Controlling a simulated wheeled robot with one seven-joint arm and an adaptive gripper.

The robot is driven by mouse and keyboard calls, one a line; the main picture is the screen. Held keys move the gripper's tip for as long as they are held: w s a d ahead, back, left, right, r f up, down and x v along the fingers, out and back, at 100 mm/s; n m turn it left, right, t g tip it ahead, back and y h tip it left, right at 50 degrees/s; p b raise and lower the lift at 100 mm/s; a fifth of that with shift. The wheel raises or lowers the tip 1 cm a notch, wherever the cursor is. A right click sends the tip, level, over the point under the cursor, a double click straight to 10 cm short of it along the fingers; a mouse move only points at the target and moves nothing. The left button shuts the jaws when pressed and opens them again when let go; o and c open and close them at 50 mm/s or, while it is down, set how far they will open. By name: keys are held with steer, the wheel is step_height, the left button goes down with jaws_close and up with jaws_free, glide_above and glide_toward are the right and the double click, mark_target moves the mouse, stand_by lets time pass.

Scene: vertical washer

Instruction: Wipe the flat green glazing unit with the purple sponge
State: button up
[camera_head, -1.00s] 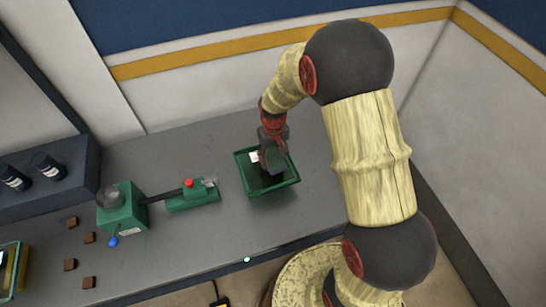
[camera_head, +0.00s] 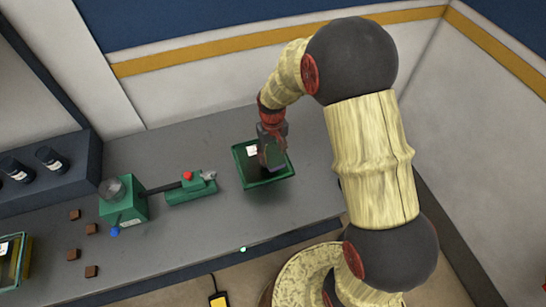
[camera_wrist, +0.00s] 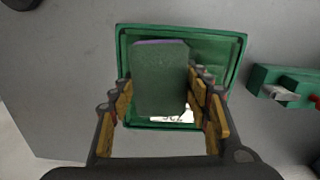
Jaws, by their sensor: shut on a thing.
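The sponge (camera_wrist: 160,78) is a block with a dark green face and a thin purple edge at its top. My gripper (camera_wrist: 164,98) is shut on it, one finger at each side. In the head view my gripper (camera_head: 272,143) points down over a green tray (camera_head: 285,180), with the sponge mostly hidden there. The tray's rim also shows behind the sponge in the wrist view (camera_wrist: 240,50). I cannot tell whether the sponge touches the tray. A flat green-framed unit (camera_head: 25,268), probably the glazing unit, lies at the left edge, partly cut off.
A green device with a dark arm (camera_head: 123,205) and a green block with a red knob (camera_head: 190,190) stand left of the tray. Several small brown blocks (camera_head: 91,229) lie between the device and the framed unit.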

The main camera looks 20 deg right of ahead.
steer(key=shift+r+p, duration=1.2)
steer(key=shift+r, duration=1.25)
steer(key=shift+w, duration=0.1)
